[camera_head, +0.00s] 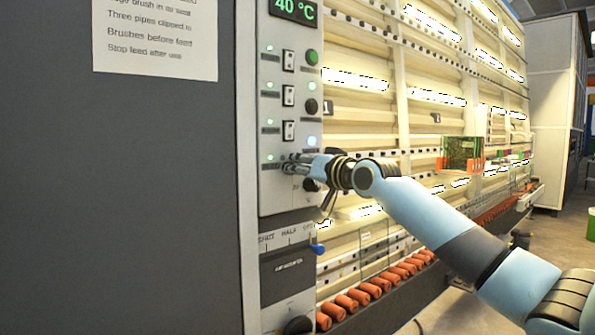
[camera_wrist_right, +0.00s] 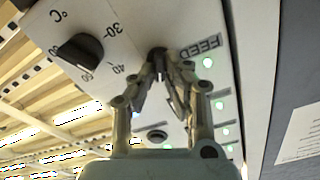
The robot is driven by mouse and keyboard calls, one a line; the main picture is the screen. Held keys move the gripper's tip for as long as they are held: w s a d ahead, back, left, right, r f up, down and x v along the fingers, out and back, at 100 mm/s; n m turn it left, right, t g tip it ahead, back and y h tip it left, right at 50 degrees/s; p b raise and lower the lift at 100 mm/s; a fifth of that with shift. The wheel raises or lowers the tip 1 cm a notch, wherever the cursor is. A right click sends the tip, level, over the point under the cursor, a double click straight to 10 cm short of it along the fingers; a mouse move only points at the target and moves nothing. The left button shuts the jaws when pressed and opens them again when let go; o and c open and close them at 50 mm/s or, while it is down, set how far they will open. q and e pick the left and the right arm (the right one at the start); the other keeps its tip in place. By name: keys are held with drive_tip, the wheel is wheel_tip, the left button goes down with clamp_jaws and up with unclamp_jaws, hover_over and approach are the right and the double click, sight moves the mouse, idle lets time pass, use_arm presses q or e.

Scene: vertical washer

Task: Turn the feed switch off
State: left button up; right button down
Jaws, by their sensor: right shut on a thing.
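The feed switch (camera_wrist_right: 157,53) is a small dark switch on the pale control panel, beside the FEED label (camera_wrist_right: 199,51) in the right wrist view. My right gripper (camera_wrist_right: 160,66) has its fingertips together on it and hides most of it. In the head view my right gripper (camera_head: 291,165) reaches in from the right and touches the lower panel, covering the switch there. A green lamp (camera_head: 270,157) is lit beside it; it also shows in the wrist view (camera_wrist_right: 207,62). The switch's position cannot be made out. My left gripper is not in view.
Several other switches stand above, including one (camera_head: 289,130) just above my gripper. A black temperature knob (camera_wrist_right: 80,54) is close to the fingers. Below is a blue-tipped lever (camera_head: 318,249). Orange rollers (camera_head: 358,296) line the washer's foot. A glass panel (camera_head: 461,154) stands further right.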

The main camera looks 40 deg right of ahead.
drive_tip(key=n+b, duration=0.1)
drive_tip(key=n, duration=0.2)
drive_tip(key=n+b, duration=0.2)
drive_tip(key=n, duration=0.2)
drive_tip(key=n+b, duration=0.2)
drive_tip(key=n, duration=0.1)
drive_tip(key=shift+a+n, duration=0.3)
idle(0.5)
drive_tip(key=c, duration=1.4)
unclamp_jaws()
drive_tip(key=shift+s, duration=0.1)
drive_tip(key=s, duration=0.7)
drive_tip(key=shift+s+d, duration=0.15)
drive_tip(key=shift+d, duration=0.1)
